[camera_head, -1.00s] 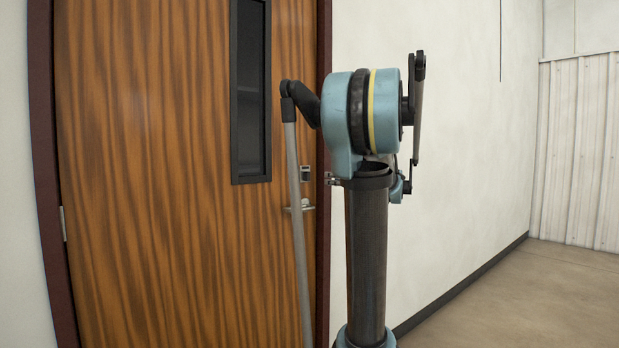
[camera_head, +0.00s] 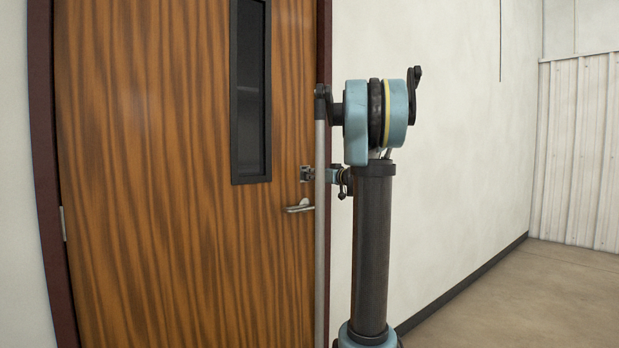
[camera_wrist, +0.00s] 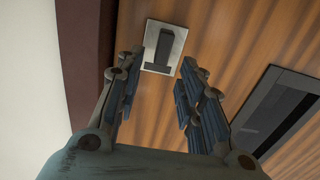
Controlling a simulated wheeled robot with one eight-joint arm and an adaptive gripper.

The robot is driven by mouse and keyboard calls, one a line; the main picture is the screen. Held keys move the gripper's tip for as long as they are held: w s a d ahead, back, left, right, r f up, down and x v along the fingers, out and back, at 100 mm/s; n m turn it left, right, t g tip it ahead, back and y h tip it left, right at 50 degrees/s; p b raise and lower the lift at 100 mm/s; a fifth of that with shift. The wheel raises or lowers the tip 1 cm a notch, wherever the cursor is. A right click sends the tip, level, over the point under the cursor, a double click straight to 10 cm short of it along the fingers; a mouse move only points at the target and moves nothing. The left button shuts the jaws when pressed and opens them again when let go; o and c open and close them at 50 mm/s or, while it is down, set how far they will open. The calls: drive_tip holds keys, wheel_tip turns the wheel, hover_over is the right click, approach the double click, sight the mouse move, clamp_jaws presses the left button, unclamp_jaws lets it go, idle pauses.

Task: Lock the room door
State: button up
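The room door (camera_head: 165,200) is wood-grained and looks shut in its dark red frame. Its lock shows in the wrist view as a square metal plate with a dark turn piece (camera_wrist: 163,50). In the head view the lock (camera_head: 304,173) sits above the silver lever handle (camera_head: 299,206), close to my gripper and partly hard to make out. My gripper (camera_wrist: 160,66) is open and empty. Its two fingers stand apart in the wrist view, with the lock between and just beyond the fingertips. I cannot tell whether they touch it.
A narrow dark window (camera_head: 250,95) is set in the door; part of it shows in the wrist view (camera_wrist: 280,112). The door frame (camera_wrist: 92,60) runs left of the lock there. A white wall (camera_head: 455,130) stands right of the door, with clear floor (camera_head: 530,295) beside it.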

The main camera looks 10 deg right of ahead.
drive_tip(key=shift+x, duration=2.2)
clamp_jaws()
